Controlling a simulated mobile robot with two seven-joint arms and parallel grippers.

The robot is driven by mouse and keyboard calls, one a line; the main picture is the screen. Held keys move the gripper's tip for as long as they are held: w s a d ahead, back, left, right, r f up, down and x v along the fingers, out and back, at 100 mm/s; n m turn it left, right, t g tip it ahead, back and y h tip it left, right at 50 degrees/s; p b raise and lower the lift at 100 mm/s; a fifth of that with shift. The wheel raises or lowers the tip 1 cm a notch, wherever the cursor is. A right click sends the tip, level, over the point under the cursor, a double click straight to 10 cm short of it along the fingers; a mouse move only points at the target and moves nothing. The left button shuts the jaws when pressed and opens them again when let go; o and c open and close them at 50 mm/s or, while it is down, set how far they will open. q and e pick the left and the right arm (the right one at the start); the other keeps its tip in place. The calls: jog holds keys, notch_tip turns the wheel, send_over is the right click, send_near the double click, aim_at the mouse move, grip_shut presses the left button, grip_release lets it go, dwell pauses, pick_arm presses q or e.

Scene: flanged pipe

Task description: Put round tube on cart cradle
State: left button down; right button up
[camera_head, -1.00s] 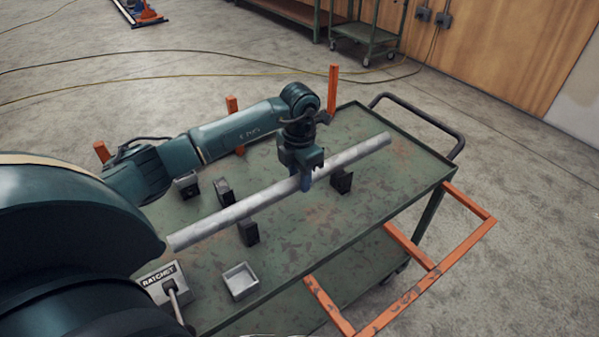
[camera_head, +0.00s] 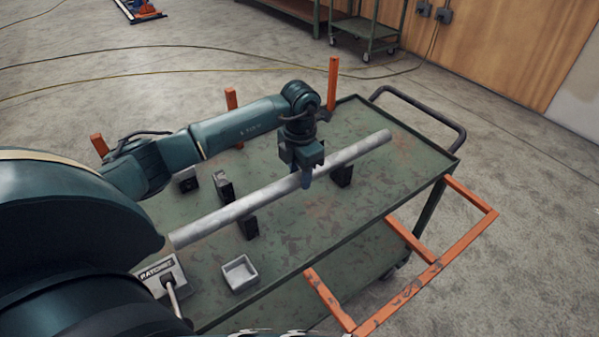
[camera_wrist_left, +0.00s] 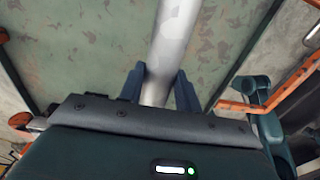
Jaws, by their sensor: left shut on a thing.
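The round tube (camera_head: 245,204) is a long, light grey bar lying diagonally above the green cart top (camera_head: 300,240). My left gripper (camera_head: 306,178) points down and is shut on it, a little right of its middle. The tube also shows between the fingers in the left wrist view (camera_wrist_left: 160,85). A dark cradle block (camera_head: 249,228) stands under its left part and another dark block (camera_head: 342,177) under its right part. I cannot tell whether the tube touches them. My right gripper is not in view.
Two more dark blocks (camera_head: 223,187) stand behind the tube. A grey open box (camera_head: 239,273) and a ratchet holder (camera_head: 160,275) are at the front left. Orange posts (camera_head: 333,83) rise at the back, and an orange frame (camera_head: 440,262) juts out at the right.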

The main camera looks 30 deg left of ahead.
aim_at(300, 173)
pick_arm(q)
jog(key=shift+f+b, duration=0.45)
jog(key=shift+f, duration=0.1)
jog(key=c, duration=1.2)
grip_release()
jog(key=o, duration=0.3)
jog(key=shift+f, duration=0.1)
notch_tip(300, 173, up, 13)
jog(key=shift+r, duration=0.2)
